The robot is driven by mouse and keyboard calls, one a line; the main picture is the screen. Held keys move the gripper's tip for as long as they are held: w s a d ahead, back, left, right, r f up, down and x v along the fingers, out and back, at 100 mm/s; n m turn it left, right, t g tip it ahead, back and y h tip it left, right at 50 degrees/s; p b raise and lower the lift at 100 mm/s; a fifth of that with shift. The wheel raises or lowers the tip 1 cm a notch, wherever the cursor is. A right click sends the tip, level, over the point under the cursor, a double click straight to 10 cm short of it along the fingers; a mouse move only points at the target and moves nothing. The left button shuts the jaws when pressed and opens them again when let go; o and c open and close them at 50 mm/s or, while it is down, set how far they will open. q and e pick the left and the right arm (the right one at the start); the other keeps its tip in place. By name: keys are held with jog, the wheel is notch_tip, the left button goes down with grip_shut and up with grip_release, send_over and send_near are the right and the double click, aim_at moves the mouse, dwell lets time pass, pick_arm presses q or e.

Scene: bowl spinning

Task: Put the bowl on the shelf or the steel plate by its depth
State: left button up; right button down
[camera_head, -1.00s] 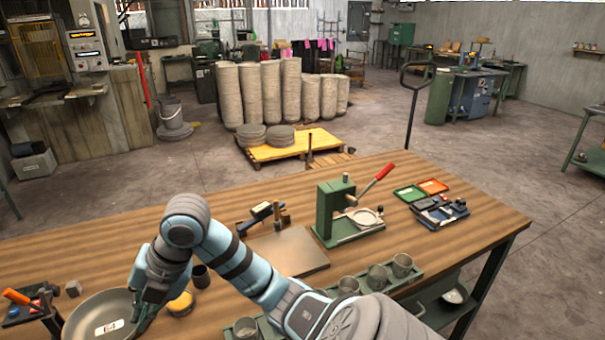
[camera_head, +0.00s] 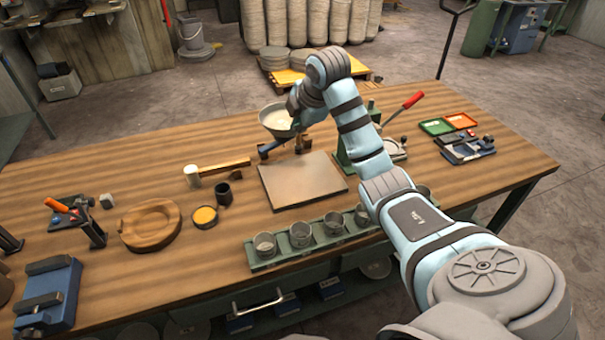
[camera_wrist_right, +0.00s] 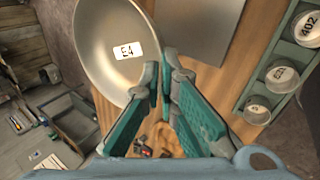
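The grey metal bowl (camera_head: 272,118) is held up at the far side of the workbench, beyond the steel plate (camera_head: 302,182). In the right wrist view the bowl (camera_wrist_right: 98,65) fills the upper left and has a white label reading E4. My right gripper (camera_wrist_right: 160,72) is shut on its rim there. The flat plate (camera_wrist_right: 195,28) lies to the right of the bowl in that view. In the head view the fingertips are partly hidden by the bowl and wrist. A shelf (camera_head: 300,305) under the bench front is partly seen. My left gripper is out of view.
A wooden ring (camera_head: 150,225) lies empty on the bench, near a yellow tin (camera_head: 205,216) and a mallet (camera_head: 222,167). A green rack (camera_head: 320,238) of metal cups runs along the front. A green press (camera_head: 345,150) stands right of the plate.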

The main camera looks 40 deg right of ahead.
jog(key=shift+m, duration=0.3)
jog(key=f, duration=0.6)
jog(key=d+f+b, duration=0.1)
jog(key=f, duration=1.2)
jog(key=shift+d+f+b, duration=0.15)
jog(key=shift+f+b, duration=0.1)
jog(key=shift+b, duration=0.1)
jog(key=c, duration=2.3)
grip_release()
jog(key=shift+f, duration=0.2)
jog(key=o, duration=0.5)
jog(key=shift+r, duration=0.1)
jog(key=p+v, duration=0.2)
jog(key=v, duration=1)
jog(key=shift+a, duration=0.25)
